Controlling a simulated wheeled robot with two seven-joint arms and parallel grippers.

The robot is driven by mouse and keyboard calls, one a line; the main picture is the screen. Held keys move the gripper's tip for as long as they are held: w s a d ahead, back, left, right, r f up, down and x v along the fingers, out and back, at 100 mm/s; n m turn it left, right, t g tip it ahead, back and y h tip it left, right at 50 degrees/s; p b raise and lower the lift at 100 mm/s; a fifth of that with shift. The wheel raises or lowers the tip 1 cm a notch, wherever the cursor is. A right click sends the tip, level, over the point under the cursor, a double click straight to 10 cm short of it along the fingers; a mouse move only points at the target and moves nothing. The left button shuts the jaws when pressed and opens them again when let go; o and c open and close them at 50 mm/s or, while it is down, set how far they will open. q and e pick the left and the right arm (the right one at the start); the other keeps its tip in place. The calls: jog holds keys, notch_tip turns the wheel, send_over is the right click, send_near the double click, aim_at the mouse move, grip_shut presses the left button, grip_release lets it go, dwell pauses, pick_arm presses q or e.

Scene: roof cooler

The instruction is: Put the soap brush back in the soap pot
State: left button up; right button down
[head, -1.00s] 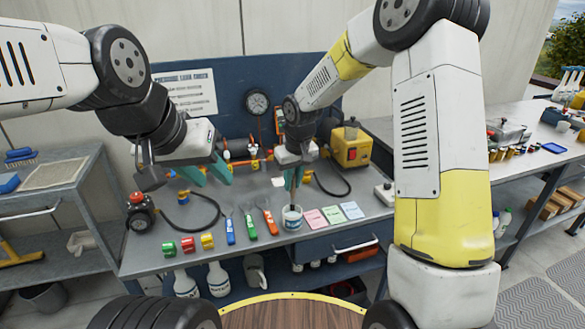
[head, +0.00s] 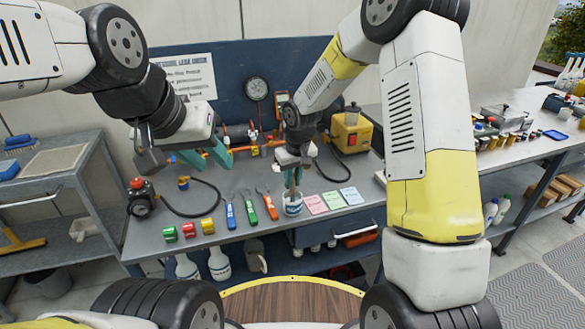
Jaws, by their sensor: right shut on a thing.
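A yellow box (head: 352,134) and a black hose (head: 190,212) are further back.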

jog(key=c, duration=1.3)
grip_release()
jog(key=s+d+r+m+t, duration=0.1)
jog(key=s+d+r, duration=0.25)
jog(key=r, duration=0.35)
jog(key=s+d+r+m, duration=0.1)
jog(key=s+d+r, duration=0.2)
jog(key=s+r, duration=0.3)
jog(key=s+d+r+t, duration=0.1)
jog(key=s+d+r, duration=0.2)
jog(key=r, duration=0.5)
jog(key=s+d+r+m, duration=0.1)
jog(key=s, duration=0.3)
jog(key=s+d+r+m+t, duration=0.1)
jog(key=s+d, duration=0.1)
jog(key=s, duration=0.3)
jog(key=s+d+r+t+y, duration=0.1)
jog(key=s, duration=0.4)
jog(key=shift+d+r+m, duration=0.3)
jog(key=shift+d+m, duration=0.05)
jog(key=shift+m, duration=0.05)
